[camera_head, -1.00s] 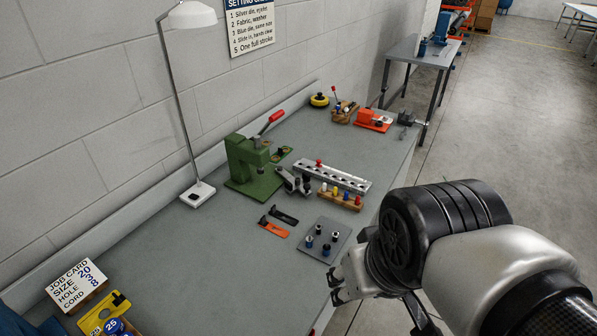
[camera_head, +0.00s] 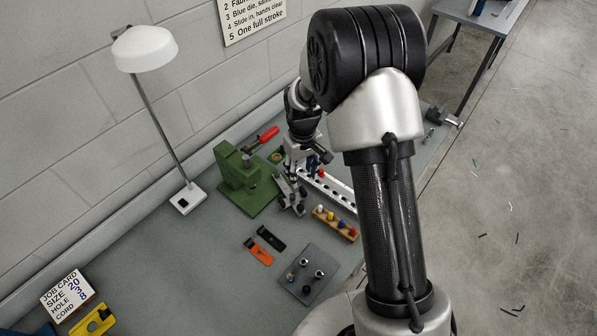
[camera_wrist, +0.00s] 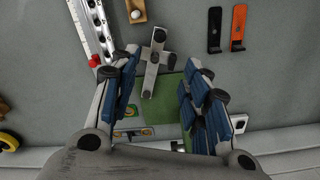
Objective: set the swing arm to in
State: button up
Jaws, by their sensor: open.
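The swing arm (camera_head: 291,197) is a grey metal piece with dark knobs, sticking out from the front of the green press (camera_head: 243,180). In the wrist view the swing arm (camera_wrist: 154,62) looks like a small cross and lies between and just beyond my fingertips. The green press base (camera_wrist: 168,108) shows below it. My gripper (camera_head: 297,168) points down above the swing arm, close to the press. In the wrist view my gripper (camera_wrist: 165,78) is open, its blue-padded fingers apart with nothing between them. I cannot tell whether it touches the swing arm.
A perforated metal rail (camera_head: 328,188) and a wooden rack of coloured pegs (camera_head: 337,224) stand just right of the swing arm. The press's red handle (camera_head: 268,134) rises behind. Black and orange tools (camera_head: 259,252) and a grey die plate (camera_head: 307,272) lie in front.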

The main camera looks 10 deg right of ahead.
aim_at(301, 207)
notch_tip(301, 207, down, 18)
jog(key=shift+f+b, duration=0.1)
jog(key=shift+b, duration=0.35)
jog(key=shift+c, duration=0.5)
grip_shut()
